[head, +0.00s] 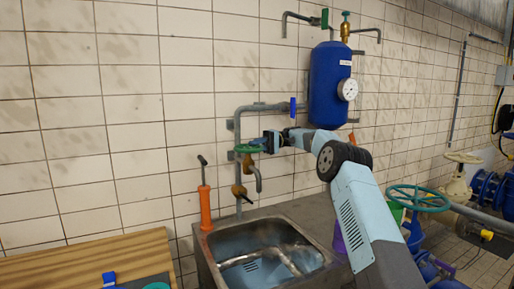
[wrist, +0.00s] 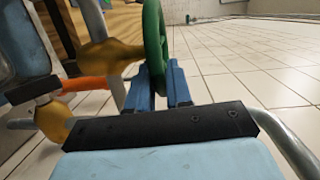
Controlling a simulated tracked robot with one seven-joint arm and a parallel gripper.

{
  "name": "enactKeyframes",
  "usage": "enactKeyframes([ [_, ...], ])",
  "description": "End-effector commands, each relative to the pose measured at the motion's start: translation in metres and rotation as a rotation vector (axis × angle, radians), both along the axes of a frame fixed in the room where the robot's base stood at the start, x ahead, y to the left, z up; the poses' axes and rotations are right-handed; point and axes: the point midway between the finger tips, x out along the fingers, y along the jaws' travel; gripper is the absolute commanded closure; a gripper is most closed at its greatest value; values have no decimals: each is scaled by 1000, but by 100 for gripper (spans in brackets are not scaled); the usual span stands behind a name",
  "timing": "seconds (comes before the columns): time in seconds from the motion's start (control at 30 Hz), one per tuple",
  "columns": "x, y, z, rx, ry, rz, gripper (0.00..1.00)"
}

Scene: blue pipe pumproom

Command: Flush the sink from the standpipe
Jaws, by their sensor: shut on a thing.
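The standpipe (head: 237,130) is a grey pipe on the tiled wall. It drops to a brass tap with a green handwheel (head: 249,149) and a bent spout (head: 258,182) above the metal sink (head: 212,268). Pale streaks show in the basin; I cannot tell whether they are water. My gripper (head: 264,143) reaches the handwheel from the right. In the wrist view, the blue fingers of my gripper (wrist: 161,76) are shut on the rim of the green handwheel (wrist: 154,38), one on each side. The brass valve body (wrist: 108,55) is left of it. The wheel's lower rim is hidden.
A blue tank (head: 328,85) with a gauge hangs above my arm. A blue-handled valve (head: 293,107) sits on the pipe. An orange upright tool (head: 205,210) stands at the sink's back left corner. A wooden bench (head: 60,262) is at left. A large green wheel (head: 418,198) is at right.

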Motion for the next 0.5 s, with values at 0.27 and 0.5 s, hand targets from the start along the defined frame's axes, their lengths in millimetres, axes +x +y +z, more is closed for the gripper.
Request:
enactKeyframes([
  [0.27, 1, -1, -5, -5, 6, -4, 100],
  [0.5, 1, -1, -3, -3, 3, -3, 60],
])
